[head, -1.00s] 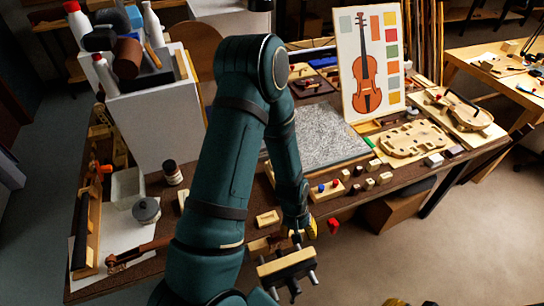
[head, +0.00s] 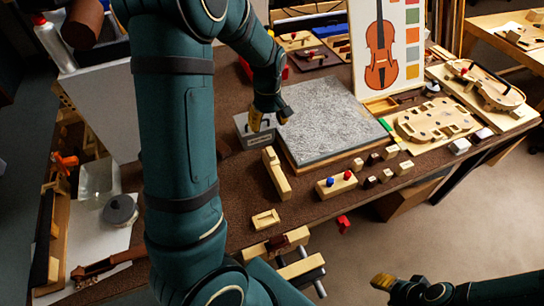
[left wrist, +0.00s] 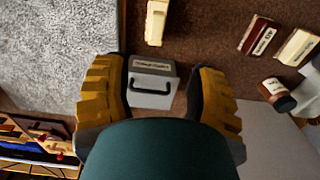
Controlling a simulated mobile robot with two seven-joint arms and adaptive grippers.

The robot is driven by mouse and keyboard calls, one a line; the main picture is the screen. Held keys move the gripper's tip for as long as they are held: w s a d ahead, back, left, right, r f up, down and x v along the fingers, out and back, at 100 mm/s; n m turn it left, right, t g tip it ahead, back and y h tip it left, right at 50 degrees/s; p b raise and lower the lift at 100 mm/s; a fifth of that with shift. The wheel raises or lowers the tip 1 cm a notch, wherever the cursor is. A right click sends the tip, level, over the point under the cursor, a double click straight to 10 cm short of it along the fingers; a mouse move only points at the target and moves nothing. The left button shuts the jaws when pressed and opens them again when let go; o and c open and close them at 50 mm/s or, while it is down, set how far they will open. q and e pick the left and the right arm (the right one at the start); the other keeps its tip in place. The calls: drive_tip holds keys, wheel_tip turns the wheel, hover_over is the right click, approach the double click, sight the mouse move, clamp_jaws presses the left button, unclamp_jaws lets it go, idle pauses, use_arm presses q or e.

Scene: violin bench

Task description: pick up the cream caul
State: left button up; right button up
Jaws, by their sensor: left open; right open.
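Which block is the cream caul, I cannot tell for sure. A long cream block (head: 276,174) lies in front of the grey box and left of the stone slab; it also shows at the top of the left wrist view (left wrist: 157,20). A smaller cream block (head: 265,219) lies nearer the front edge. A cream labelled block (left wrist: 297,47) lies beside a dark red one at the right of the left wrist view. My left gripper (head: 270,116) is open, over a grey handled box (left wrist: 153,82) seen between its fingers. My right gripper (head: 384,282) is open beyond the front edge, partly visible.
The grey stone slab (head: 330,125) lies right of the box. A cream holder with red and blue knobs (head: 336,186) and several small blocks stand along the front. A dark jar (left wrist: 276,92) is at the box's other side. Clamps (head: 305,268) stick out from the front edge.

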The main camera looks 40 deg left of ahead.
sight(271, 151)
use_arm(q)
wheel_tip(271, 151, down, 9)
drive_tip(key=shift+r+b, duration=0.1)
drive_tip(key=shift+b, duration=0.95)
drive_tip(key=f, duration=0.1)
drive_tip(key=f+b, duration=0.1)
drive_tip(key=f, duration=0.3)
drive_tip(key=shift+w+d+b, duration=0.15)
drive_tip(key=shift+d+b, duration=0.15)
drive_tip(key=shift+b, duration=0.05)
clamp_jaws()
